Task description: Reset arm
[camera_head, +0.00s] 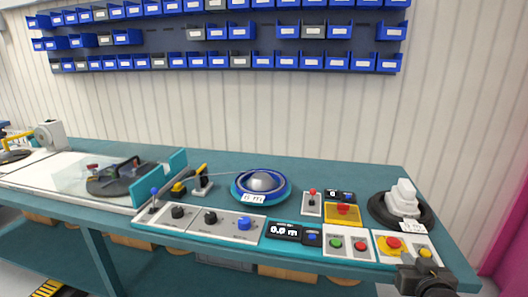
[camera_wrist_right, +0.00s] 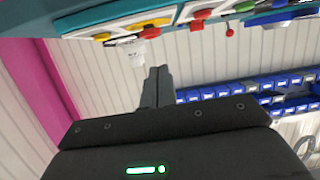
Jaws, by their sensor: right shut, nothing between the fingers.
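My right gripper (camera_head: 428,280) is at the lower right of the head view, by the front right corner of the bench. In the right wrist view its two fingers (camera_wrist_right: 157,88) are together with nothing between them. It is apart from the bench panels, close to the panel with the red and yellow buttons (camera_head: 403,246). My left gripper is not in view. A cable reel (camera_head: 262,184) with a silver dome and blue rim sits at the middle of the bench. A white stacked piece (camera_head: 404,198) stands on a black round base (camera_head: 378,208) at the right.
The teal bench (camera_head: 330,172) holds switches, knobs and a display (camera_head: 284,232) along its front edge. A machine with a dark disc (camera_head: 112,187) is at the left. Blue bins (camera_head: 240,61) hang on the wall. A pink column (camera_head: 513,230) stands at the far right.

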